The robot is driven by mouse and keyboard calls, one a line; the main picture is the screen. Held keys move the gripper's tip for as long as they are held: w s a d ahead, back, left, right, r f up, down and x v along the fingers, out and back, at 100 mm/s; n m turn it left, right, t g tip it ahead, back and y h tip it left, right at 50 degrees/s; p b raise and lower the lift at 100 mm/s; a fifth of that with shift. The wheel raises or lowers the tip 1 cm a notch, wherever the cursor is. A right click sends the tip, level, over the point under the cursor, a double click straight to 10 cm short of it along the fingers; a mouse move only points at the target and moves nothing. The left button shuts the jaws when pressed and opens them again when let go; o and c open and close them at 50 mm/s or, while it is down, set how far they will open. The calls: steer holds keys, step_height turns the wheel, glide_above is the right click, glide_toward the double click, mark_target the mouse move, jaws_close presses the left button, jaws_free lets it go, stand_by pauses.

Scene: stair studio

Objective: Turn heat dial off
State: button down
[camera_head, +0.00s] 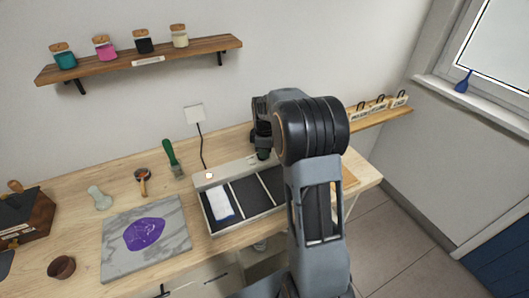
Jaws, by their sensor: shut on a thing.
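The heating unit (204,208) is a pale shallow box with dark compartments, on the wooden bench. A pale control strip (232,169) runs along its back edge, with a small glowing orange light (209,175) at its left end. My gripper (262,155) points down at the right part of this strip. It is shut on the heat dial, which is mostly hidden by the fingers and my arm, so its setting cannot be read. My arm covers the unit's right end.
A marble slab (115,260) with a purple puddle lies left of the unit. A green-handled scraper (171,155), a small wooden-handled tool (142,181) and a brown cup (62,267) are also on the bench. A cable runs to a wall socket (195,114). A jar shelf (140,62) hangs above.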

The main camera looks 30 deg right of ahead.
steer(key=n, duration=0.6)
steer(key=shift+w+n, duration=0.5)
steer(key=shift+n, duration=2.6)
steer(key=c, duration=1.1)
jaws_free()
steer(key=shift+c, duration=0.2)
step_height(320, 180, up, 14)
steer(key=shift+b, duration=0.35)
steer(key=shift+f, duration=0.1)
